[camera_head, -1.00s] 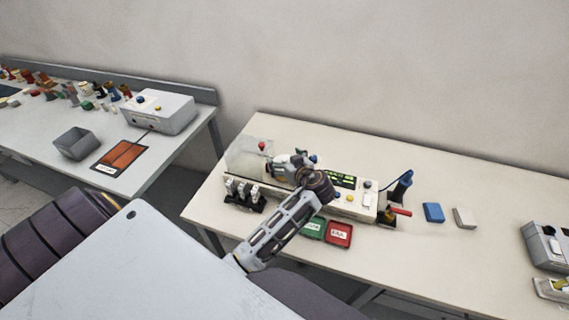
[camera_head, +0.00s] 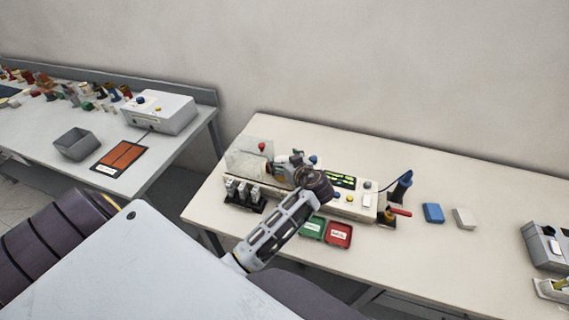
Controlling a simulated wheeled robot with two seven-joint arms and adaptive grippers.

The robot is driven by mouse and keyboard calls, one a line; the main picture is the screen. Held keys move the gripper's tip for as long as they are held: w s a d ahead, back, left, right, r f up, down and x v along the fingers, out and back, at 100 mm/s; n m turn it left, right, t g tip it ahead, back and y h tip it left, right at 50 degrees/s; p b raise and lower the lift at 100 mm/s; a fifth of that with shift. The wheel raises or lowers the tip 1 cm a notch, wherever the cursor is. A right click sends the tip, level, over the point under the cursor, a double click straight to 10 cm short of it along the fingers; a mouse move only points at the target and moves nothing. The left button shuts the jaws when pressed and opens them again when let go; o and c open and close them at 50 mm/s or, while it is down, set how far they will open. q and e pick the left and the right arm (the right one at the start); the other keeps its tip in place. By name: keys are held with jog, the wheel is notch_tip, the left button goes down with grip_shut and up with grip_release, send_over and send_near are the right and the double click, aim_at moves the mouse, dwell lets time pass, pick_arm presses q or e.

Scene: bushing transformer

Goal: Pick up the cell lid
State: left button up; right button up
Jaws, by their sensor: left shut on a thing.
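The cell lid (camera_head: 250,157) looks like a clear panel with a red knob (camera_head: 262,146) at the left end of the long test device (camera_head: 347,204). My left gripper (camera_head: 279,166) is beside it, to the right of the red knob, over the left part of the device. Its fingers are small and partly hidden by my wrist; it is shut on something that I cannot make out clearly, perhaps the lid. My right gripper is not in view.
Black-and-white bushings (camera_head: 243,194) stand in a rack at the device's front left. A green tray (camera_head: 312,228) and a red tray (camera_head: 339,234) lie in front. A blue block (camera_head: 433,212) and a white block (camera_head: 464,218) lie right. The table's back is clear.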

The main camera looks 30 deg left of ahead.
aim_at(285, 160)
pick_arm(q)
jog(key=shift+r, duration=0.1)
jog(key=shift+r+b, duration=1.1)
jog(key=shift+r, duration=3.8)
